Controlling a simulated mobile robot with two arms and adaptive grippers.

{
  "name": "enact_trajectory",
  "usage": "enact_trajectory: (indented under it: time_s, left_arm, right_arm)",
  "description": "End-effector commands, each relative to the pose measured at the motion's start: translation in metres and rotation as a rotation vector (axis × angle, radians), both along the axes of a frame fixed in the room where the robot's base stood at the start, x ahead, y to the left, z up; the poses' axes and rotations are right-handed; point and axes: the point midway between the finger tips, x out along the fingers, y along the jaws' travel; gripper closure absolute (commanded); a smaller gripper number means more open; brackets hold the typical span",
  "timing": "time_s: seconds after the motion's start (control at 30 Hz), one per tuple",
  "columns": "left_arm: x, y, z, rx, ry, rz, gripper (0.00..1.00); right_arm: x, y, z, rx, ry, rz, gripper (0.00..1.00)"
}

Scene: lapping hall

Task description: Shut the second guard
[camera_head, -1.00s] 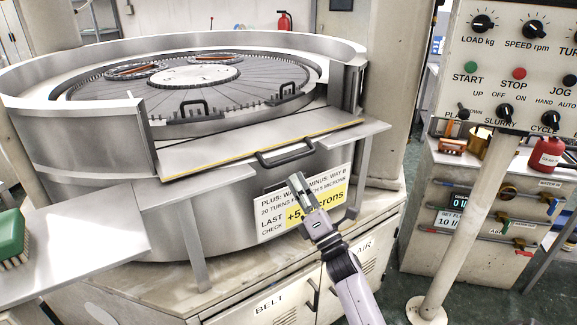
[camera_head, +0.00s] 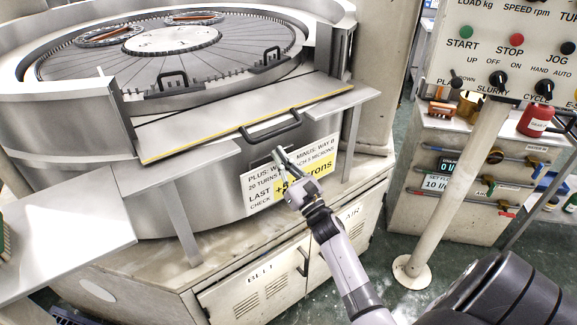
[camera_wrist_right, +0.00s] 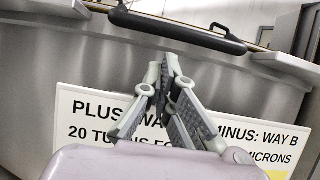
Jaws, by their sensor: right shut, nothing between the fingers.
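The guard (camera_head: 235,118) is a flat metal flap with a yellow edge. It lies folded outward at the gap in the ring wall of the lapping machine. Its dark bar handle (camera_head: 271,126) is on the front edge and crosses the top of the right wrist view (camera_wrist_right: 180,30). My right gripper (camera_head: 281,154) is shut and empty, just below the handle and apart from it, in front of the white label. Its fingertips meet in the right wrist view (camera_wrist_right: 168,66), under the handle. My left gripper is not in view.
Metal side shelves (camera_head: 75,235) flank the guard at left and right. The control panel (camera_head: 515,50) stands on a slanted post (camera_head: 460,190) to the right. Two dark handles (camera_head: 173,80) stand on the machine's plate behind the guard. A labelled cabinet (camera_head: 250,290) is below.

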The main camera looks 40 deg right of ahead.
Motion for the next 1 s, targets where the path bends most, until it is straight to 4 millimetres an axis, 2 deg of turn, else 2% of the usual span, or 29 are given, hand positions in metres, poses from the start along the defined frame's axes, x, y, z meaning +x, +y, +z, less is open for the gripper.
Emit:
enact_trajectory:
  time_s: [0.1, 0.27, 0.67, 1.0]
  left_arm:
    - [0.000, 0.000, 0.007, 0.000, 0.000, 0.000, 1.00]
    - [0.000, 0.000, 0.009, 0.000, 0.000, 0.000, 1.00]
    - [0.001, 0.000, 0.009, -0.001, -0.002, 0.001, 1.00]
    - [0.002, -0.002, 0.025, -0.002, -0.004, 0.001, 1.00]
  right_arm:
    - [0.015, -0.001, 0.009, 0.000, -0.001, 0.000, 1.00]
    - [0.024, 0.000, 0.012, 0.000, 0.000, 0.000, 1.00]
    - [0.025, 0.000, 0.013, 0.000, 0.002, 0.001, 1.00]
    - [0.024, -0.004, 0.027, -0.001, 0.058, 0.000, 1.00]
